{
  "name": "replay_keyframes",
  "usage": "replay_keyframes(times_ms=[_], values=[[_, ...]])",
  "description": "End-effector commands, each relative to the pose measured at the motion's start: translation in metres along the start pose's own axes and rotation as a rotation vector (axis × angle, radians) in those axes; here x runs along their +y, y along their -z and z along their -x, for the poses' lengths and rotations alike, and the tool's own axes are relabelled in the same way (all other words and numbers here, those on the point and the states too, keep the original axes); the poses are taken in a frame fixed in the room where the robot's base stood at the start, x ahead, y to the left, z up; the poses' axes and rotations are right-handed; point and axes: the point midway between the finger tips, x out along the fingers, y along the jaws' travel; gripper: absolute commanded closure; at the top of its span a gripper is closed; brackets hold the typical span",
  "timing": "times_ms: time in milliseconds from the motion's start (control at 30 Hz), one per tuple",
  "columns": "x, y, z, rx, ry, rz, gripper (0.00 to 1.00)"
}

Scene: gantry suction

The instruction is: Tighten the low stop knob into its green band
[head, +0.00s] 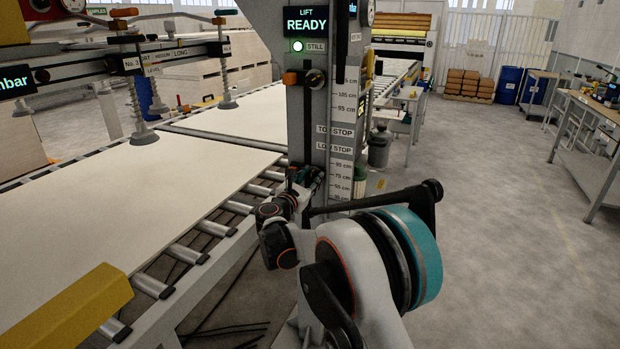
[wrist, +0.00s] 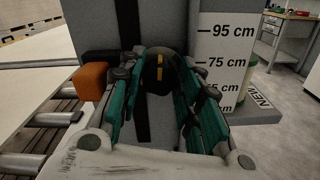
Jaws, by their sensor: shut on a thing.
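The low stop knob (wrist: 158,74), dark with a yellow mark on its face, sits on the front of the grey column, between my fingers in the wrist view. My gripper (wrist: 160,80) has teal fingers, one on each side of the knob, and is shut on it. The yellow mark points roughly up and down. An orange block (wrist: 90,82) with a black top is at the left edge of the column. I cannot make out a green band.
The column carries a centimetre scale (head: 342,105) and a lit READY display (head: 307,25). A higher orange and black stop (head: 302,78) is on it. The roller conveyor (head: 203,226) with a pale board (head: 110,215) lies left. The floor at right (head: 500,210) is clear.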

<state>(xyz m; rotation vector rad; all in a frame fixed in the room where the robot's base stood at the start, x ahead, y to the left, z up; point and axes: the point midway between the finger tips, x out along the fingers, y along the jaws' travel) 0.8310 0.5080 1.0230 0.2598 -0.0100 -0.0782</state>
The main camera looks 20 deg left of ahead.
Motion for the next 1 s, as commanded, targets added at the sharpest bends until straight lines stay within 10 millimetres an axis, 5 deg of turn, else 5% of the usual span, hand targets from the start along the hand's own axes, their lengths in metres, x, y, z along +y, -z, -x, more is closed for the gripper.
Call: replay_keyframes(times_ms=[400, 900, 933, 1000], values=[[-0.0004, -0.0002, 0.0, 0.0, -0.001, -0.192, 0.92], [-0.0005, 0.0001, 0.0001, 0.0, -0.001, -0.216, 0.92], [-0.0005, 0.0001, 0.0001, 0.0, -0.001, -0.216, 0.66], [-0.0005, 0.0001, 0.0001, 0.0, -0.001, -0.216, 0.5]])
